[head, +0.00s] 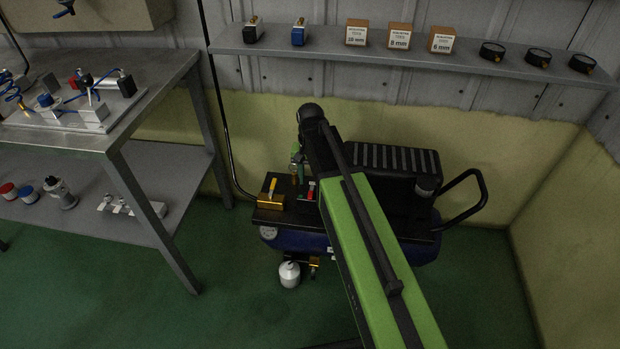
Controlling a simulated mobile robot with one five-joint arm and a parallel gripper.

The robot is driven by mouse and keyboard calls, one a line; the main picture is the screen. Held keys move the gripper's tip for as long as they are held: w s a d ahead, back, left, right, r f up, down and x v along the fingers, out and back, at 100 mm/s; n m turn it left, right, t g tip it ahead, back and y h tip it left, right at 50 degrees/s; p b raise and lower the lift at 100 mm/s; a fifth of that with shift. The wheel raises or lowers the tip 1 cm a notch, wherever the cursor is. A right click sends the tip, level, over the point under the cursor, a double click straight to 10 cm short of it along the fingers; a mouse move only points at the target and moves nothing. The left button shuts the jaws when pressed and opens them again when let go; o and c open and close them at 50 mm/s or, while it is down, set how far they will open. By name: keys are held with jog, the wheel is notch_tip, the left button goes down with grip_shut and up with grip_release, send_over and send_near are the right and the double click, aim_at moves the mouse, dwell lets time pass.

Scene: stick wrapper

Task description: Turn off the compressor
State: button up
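The compressor (288,218) stands on the floor against the back wall, with a dark blue tank, a black top, a finned black block and a black handle on the right. My green and black arm crosses in front of it and hides its middle. A small red part (311,189), perhaps a switch, shows on its top just left of my arm. A yellow lever (271,188) sits on a brass block at its left end. My gripper (297,165) appears to point down beneath the black wrist, above the compressor's top near the red part; its fingers are too small to read.
A metal workbench (160,95) with a lower shelf stands at the left. A wall shelf (320,52) above holds valves, small boxes and round gauges. A white canister (289,274) is below the compressor's front left. The green floor (225,310) in front is clear.

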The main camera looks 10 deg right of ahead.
notch_tip(320, 180, up, 11)
jog(key=p, duration=0.9)
jog(key=shift+r+p, duration=0.2)
jog(key=shift+p, duration=0.1)
jog(key=s+d+n, duration=0.3)
jog(key=s+d, duration=0.1)
jog(key=s, duration=1)
notch_tip(320, 180, up, 17)
jog(key=w+p, duration=0.1)
jog(key=p, duration=1.6)
jog(key=shift+d+r+n, duration=0.15)
jog(key=shift+r+n, duration=0.05)
jog(key=shift+n, duration=0.2)
